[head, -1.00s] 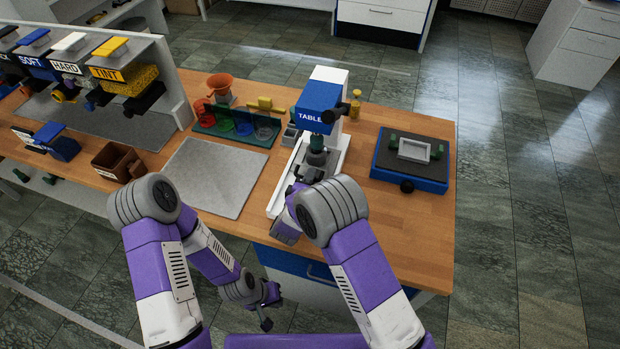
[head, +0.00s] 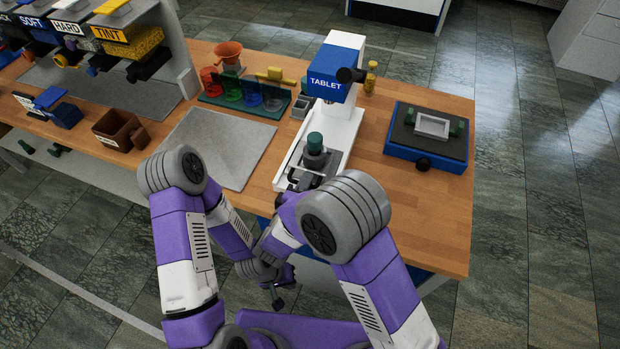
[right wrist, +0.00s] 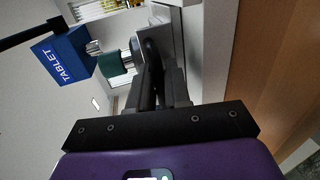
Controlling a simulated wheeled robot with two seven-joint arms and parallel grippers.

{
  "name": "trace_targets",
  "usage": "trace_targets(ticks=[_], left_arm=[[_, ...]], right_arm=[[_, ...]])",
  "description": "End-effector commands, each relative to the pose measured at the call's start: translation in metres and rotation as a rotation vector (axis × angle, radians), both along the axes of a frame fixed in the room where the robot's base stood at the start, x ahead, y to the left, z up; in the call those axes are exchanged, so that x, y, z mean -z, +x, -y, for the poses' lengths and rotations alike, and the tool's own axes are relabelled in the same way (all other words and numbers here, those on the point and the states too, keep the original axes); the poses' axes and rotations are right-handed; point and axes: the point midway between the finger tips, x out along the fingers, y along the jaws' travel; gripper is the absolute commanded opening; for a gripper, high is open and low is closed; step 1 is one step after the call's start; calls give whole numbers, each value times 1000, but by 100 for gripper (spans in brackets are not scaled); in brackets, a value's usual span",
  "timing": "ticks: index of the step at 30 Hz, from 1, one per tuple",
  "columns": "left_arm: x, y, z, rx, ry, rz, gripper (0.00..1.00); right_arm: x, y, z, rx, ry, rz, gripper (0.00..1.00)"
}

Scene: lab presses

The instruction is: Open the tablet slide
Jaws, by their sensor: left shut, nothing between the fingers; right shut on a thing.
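The tablet press (head: 338,60) is white with a blue head marked TABLET. Its long white base (head: 339,143) points toward me. The tablet slide (head: 314,160), a dark grey piece with a green-topped post (head: 315,142), stands out in front of the head, near the base's front end. The green post (right wrist: 114,63) also shows in the right wrist view. My right gripper (head: 292,184) is shut at the slide's front; my arm partly hides its grip. Its dark fingers (right wrist: 160,84) show in the right wrist view. My left gripper (head: 278,295) is shut and empty, low before the bench.
A blue tray device (head: 428,136) stands right of the press. A grey mat (head: 212,148), a rack of coloured cups (head: 244,101) and a brown box (head: 118,129) lie to the left. The bench's front edge is close to my arms.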

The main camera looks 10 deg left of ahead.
Motion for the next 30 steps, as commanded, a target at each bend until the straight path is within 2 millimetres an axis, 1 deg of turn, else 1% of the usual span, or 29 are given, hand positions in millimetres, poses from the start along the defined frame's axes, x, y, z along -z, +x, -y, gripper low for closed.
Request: trace_targets(ticks=[6,7,9,17,20,23,30], left_arm=[[-1,0,0,0,0,0,0],[-1,0,0,1,0,0,0],[-1,0,0,1,0,1,0],[-1,0,0,0,0,1,0],[-1,0,0,0,0,0,0],[-1,0,0,0,0,0,0],[-1,0,0,0,0,0,0]], right_arm=[[1,0,0,-3,-2,-4,0],[1,0,0,-3,-2,-4,19],[1,0,0,-3,-2,-4,30],[0,0,0,-2,-1,-2,30],[-1,-5,-2,-3,-1,-2,30],[-4,-17,-6,-6,0,-2,30],[-12,-55,-14,-6,-1,-2,30]])
